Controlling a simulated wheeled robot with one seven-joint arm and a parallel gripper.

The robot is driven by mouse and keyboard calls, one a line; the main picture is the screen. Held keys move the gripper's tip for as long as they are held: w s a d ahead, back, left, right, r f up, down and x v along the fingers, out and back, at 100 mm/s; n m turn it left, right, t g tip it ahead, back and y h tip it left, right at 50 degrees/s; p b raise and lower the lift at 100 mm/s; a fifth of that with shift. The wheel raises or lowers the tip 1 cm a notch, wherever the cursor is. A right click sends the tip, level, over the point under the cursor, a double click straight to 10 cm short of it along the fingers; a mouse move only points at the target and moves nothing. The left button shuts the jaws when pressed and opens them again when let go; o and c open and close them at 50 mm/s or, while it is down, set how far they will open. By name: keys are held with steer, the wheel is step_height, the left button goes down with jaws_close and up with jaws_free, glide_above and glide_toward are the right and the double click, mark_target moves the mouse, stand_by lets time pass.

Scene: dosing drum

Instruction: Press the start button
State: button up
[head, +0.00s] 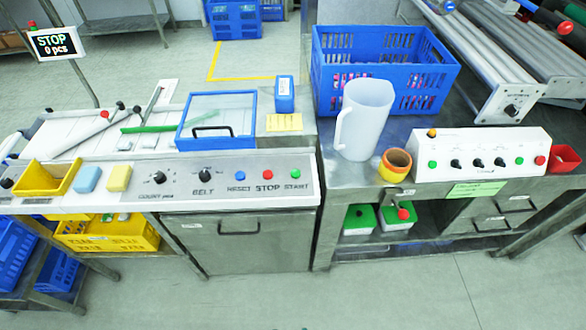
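The start button is a small green button (295,174) above the word START on the sloped steel control panel (220,191). It is at the right end of the panel's row. A red button (267,175) marked STOP and a blue button (239,176) marked RESET sit to its left. Further left are two black knobs, one marked BELT (205,174). The display (57,44) at the upper left reads STOP, 0 pcs. My gripper is not in view.
A second panel (480,155) on the right bench also has green buttons. A white jug (363,120), an orange cup (394,165) and a blue crate (385,70) stand on that bench. A yellow tray (47,180) and two sponges lie left. The floor in front is clear.

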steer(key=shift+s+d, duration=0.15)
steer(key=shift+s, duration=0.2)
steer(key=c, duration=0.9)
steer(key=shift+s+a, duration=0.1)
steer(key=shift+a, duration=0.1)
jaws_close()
